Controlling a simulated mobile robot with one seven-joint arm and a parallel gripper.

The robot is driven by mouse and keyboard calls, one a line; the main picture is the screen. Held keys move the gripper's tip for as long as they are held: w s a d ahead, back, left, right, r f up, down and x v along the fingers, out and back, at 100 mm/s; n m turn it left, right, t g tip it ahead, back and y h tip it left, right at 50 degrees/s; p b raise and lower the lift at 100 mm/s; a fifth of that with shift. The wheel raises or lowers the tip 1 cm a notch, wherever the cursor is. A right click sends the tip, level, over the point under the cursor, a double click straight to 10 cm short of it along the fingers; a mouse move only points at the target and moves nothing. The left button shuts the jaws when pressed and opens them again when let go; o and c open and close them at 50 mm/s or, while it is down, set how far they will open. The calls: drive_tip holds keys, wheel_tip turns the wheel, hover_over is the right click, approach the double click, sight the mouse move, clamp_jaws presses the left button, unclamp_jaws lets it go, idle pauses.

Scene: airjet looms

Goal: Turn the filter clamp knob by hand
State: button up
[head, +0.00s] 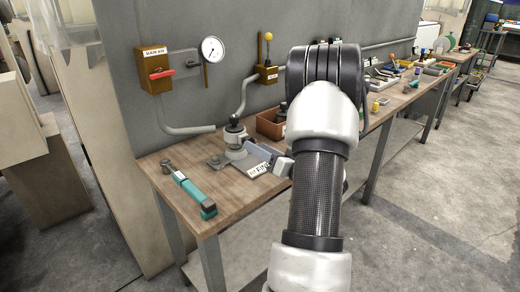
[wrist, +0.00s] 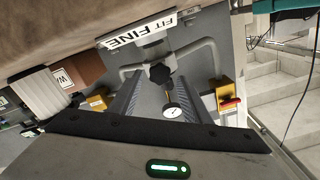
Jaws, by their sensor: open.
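The filter clamp knob (head: 234,123) is a dark knob on top of a grey metal fixture (head: 235,150) near the left end of the bench. In the wrist view a black lobed knob (wrist: 160,73) shows beyond and between my two ridged fingers. My gripper (wrist: 158,88) is open, with nothing seen between the fingers. In the head view, my gripper (head: 266,156) is low, right of the fixture and apart from the knob, partly hidden by my arm. A white "FIT FINE" label (wrist: 140,31) is by the fixture; it also shows in the head view (head: 259,170).
A green-handled tool (head: 194,195) lies on the bench's front left. A MAIN AIR box (head: 155,73) with a red lever and a pressure gauge (head: 212,49) are on the wall behind. A brown bin (head: 268,126) stands behind my gripper. Several small parts crowd the bench's far right.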

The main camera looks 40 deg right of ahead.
drive_tip(key=shift+w, duration=0.1)
drive_tip(key=shift+w, duration=0.9)
drive_tip(key=c, duration=0.8)
drive_tip(key=shift+o, duration=0.2)
drive_tip(key=m, duration=0.3)
drive_tip(key=o, duration=0.8)
drive_tip(key=shift+o, duration=0.2)
